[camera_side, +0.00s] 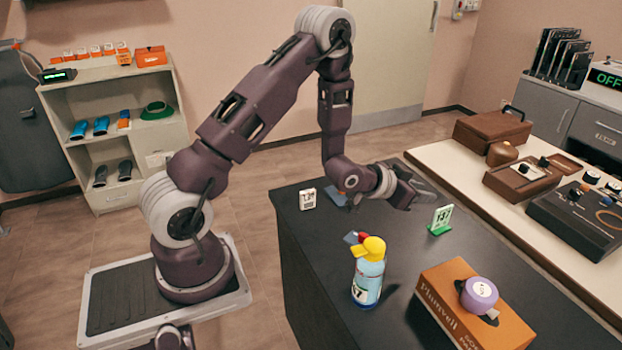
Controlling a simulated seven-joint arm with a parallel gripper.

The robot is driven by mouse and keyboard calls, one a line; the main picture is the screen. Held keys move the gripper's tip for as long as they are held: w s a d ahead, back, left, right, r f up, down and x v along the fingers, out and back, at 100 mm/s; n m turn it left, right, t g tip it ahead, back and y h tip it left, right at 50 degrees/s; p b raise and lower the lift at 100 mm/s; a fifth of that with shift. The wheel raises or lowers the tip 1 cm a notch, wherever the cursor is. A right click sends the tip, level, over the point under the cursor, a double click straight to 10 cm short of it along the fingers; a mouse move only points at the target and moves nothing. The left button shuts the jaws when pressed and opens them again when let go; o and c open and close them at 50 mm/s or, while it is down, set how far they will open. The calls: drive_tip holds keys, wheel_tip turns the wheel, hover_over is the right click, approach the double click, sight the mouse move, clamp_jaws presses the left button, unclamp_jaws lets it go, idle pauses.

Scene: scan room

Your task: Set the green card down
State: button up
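The green card (441,217) is a small white card with green digits and a green foot. It appears to stand upright on the dark table (330,245), right of the table's middle. My gripper (424,195) is low over the table, just up and left of the card, with its grey fingers pointing right. A small gap seems to show between the fingers and the card, but the angle makes contact hard to judge. The finger opening is not clear from this side.
A blue and yellow spray bottle (368,280) stands in front of my gripper. An orange box (450,290) with a purple round item (479,294) is at the front right. A white card (308,199) and a blue flat piece (336,195) are at the back left.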

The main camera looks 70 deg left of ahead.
drive_tip(key=s+d+r+g, duration=0.3)
drive_tip(key=s+r, duration=0.6)
drive_tip(key=r, duration=0.6)
drive_tip(key=s+d+r+g, duration=0.2)
drive_tip(key=s, duration=1.1)
drive_tip(key=s+d+r+g, duration=0.1)
drive_tip(key=s+d+r, duration=0.1)
drive_tip(key=s, duration=1.1)
drive_tip(key=shift+s+d+r+g, duration=0.2)
drive_tip(key=shift+d+g, duration=0.2)
drive_tip(key=shift+d, duration=0.2)
